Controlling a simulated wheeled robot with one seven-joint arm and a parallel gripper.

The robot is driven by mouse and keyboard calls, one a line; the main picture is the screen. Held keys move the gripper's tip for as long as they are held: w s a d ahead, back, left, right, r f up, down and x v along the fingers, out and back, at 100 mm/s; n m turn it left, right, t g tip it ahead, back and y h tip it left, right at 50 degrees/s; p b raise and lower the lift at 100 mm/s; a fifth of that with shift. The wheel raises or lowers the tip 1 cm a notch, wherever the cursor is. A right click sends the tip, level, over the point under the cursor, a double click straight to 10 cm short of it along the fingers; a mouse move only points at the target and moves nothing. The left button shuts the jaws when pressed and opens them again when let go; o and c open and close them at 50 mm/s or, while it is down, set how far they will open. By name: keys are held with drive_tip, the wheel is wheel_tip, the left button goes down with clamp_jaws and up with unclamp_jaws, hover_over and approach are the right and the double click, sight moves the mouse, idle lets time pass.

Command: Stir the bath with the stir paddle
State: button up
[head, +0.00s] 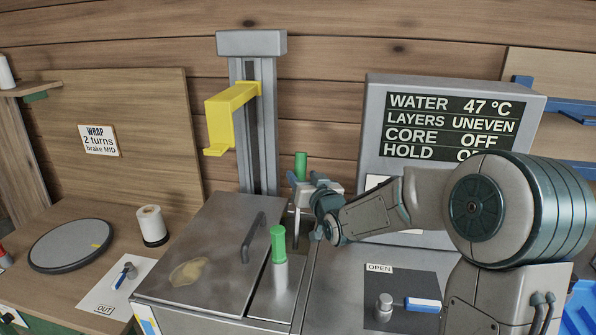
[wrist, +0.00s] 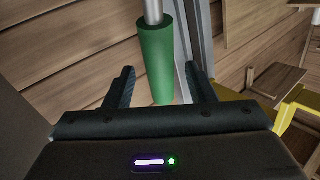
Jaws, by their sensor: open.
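The bath is a grey metal tank with a lid (head: 205,250) on top, with a dark bar handle and a tan stain. A rod with a green grip (head: 301,163) stands upright behind it, at my gripper; it looks like the stir paddle, its lower end hidden. My gripper (head: 299,186) is open. In the wrist view the green grip (wrist: 156,62) shows between the spread fingers (wrist: 160,75), with a gap on both sides; I cannot tell how deep it is in the jaws. A second green-topped grip (head: 278,243) stands on a grey cylinder nearer the front.
A yellow bracket (head: 228,115) hangs on a grey column behind the bath. A panel (head: 450,128) reads WATER 47 °C, LAYERS UNEVEN, CORE OFF. A lever (head: 410,304) sits by an OPEN label at right. A turntable (head: 70,246) and a white roll (head: 150,224) stand left.

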sight(297, 170)
drive_tip(key=shift+x, duration=2.4)
clamp_jaws()
